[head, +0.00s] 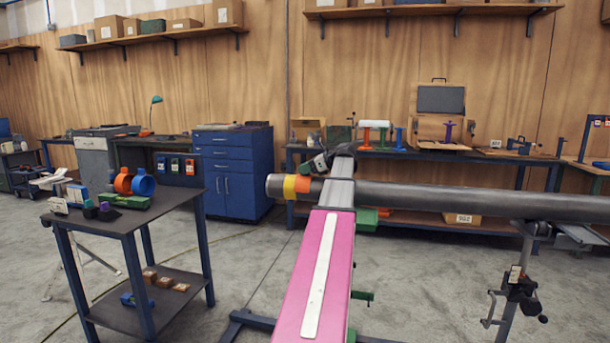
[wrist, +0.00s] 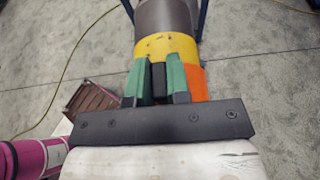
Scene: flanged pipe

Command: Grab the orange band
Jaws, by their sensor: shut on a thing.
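The orange band (head: 303,185) is around the dark pipe (head: 460,198) near its left end, right beside a yellow band (head: 290,187). In the wrist view the orange band (wrist: 197,83) shows to the right of my green fingers, below the yellow band (wrist: 168,46). My gripper (wrist: 159,75) is at the orange band, its fingers shut on a dark block between them that appears to be part of the band. The fingers and palm hide much of the band.
A dark table (head: 130,217) at the left holds an orange ring (head: 123,181), a blue ring (head: 143,184) and small parts. A stand (head: 520,290) is under the pipe's right side. A workbench (head: 480,155) runs along the wall behind. Floor between table and pipe is mostly clear.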

